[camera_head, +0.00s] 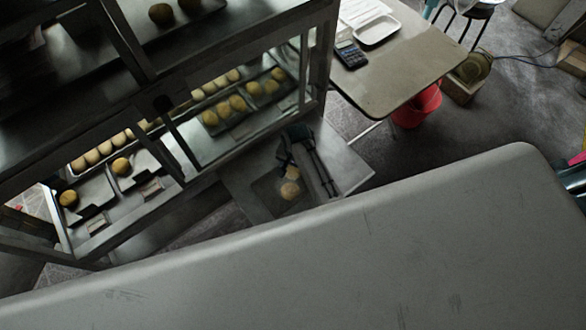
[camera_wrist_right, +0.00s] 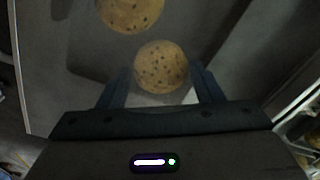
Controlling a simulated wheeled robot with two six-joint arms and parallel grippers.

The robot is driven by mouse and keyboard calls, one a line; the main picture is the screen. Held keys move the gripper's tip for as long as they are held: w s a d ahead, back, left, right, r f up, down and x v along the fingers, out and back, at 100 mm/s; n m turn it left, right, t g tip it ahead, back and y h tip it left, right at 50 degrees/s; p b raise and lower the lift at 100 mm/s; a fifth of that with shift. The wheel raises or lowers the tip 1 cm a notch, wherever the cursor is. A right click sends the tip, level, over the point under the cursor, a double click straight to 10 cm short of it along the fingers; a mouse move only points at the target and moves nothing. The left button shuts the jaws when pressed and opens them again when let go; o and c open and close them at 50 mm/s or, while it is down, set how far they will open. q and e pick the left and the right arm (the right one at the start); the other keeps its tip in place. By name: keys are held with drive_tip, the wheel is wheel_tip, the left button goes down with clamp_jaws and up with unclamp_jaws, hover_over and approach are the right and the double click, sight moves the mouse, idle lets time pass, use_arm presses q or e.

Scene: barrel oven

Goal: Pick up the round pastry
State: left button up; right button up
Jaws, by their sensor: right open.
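A round, golden, dark-speckled pastry (camera_wrist_right: 160,66) lies between the two finger tips of my right gripper (camera_wrist_right: 162,85) in the right wrist view. The fingers are apart, one on each side of it; whether they touch it I cannot tell. A second speckled pastry (camera_wrist_right: 132,12) lies just beyond it, cut off by the top edge. My left gripper is not in view.
A glass-and-metal display case (camera_head: 170,125) with several pastries on trays stands at the left, close to my right gripper. A table (camera_head: 410,75) with a calculator (camera_head: 351,54) and white tray (camera_head: 377,30) stands behind right. A red bucket (camera_head: 418,106) is beneath it. A large grey surface (camera_head: 330,250) fills the foreground.

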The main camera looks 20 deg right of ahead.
drive_tip(key=shift+f, duration=0.45)
drive_tip(key=c, duration=0.6)
drive_tip(key=shift+r, duration=0.1)
drive_tip(key=shift+c, duration=0.2)
